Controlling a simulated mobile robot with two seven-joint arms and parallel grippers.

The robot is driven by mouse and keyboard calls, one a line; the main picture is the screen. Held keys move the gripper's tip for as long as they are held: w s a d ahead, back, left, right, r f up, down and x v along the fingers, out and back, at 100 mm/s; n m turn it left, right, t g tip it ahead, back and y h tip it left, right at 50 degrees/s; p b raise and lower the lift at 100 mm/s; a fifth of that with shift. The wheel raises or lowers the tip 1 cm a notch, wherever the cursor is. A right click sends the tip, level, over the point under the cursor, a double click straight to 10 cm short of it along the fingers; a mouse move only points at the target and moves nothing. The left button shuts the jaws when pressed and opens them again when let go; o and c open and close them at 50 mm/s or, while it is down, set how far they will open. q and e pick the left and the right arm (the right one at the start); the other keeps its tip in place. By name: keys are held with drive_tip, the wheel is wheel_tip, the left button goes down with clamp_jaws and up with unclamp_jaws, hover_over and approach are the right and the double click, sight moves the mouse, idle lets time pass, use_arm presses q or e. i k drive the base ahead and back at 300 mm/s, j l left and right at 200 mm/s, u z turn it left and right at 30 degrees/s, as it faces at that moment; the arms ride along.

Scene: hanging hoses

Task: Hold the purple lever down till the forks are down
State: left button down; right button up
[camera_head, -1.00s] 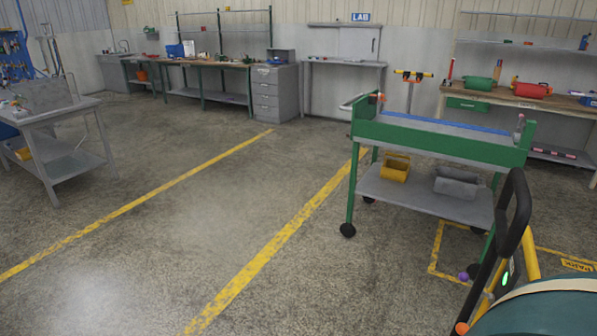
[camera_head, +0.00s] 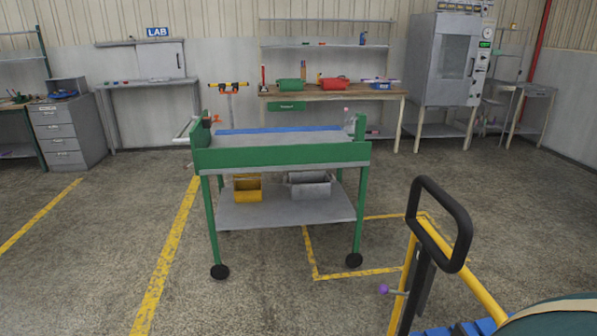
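The purple lever (camera_head: 384,289) is a small purple knob on a short grey stem, low on the left side of a yellow-framed truck (camera_head: 462,274) at the lower right. The truck has a black loop handle (camera_head: 464,236) on top. The forks cannot be made out; the lower part of the truck is cut off by the bottom edge. Neither of my grippers shows, so nothing is seen touching the lever.
A green cart (camera_head: 282,156) with a grey lower shelf stands ahead, holding a yellow bin (camera_head: 247,191) and a grey bin. A dark teal rounded object (camera_head: 560,318) fills the bottom right corner. Open floor lies left of the cart.

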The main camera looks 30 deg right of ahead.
sight(383, 289)
drive_tip(key=i+z, duration=0.15)
drive_tip(key=z, duration=0.25)
drive_tip(key=i+j+z, duration=0.1)
drive_tip(key=z, duration=0.25)
drive_tip(key=i+j+z, duration=0.1)
drive_tip(key=z, duration=0.3)
drive_tip(key=j+z, duration=0.4)
drive_tip(key=i+j+z, duration=0.15)
drive_tip(key=z, duration=0.2)
drive_tip(key=i+j+z, duration=0.1)
drive_tip(key=j+z, duration=0.5)
drive_tip(key=z, duration=0.15)
drive_tip(key=j+z, duration=0.45)
drive_tip(key=j, duration=0.15)
drive_tip(key=i+l, duration=0.2)
drive_tip(key=i, duration=0.3)
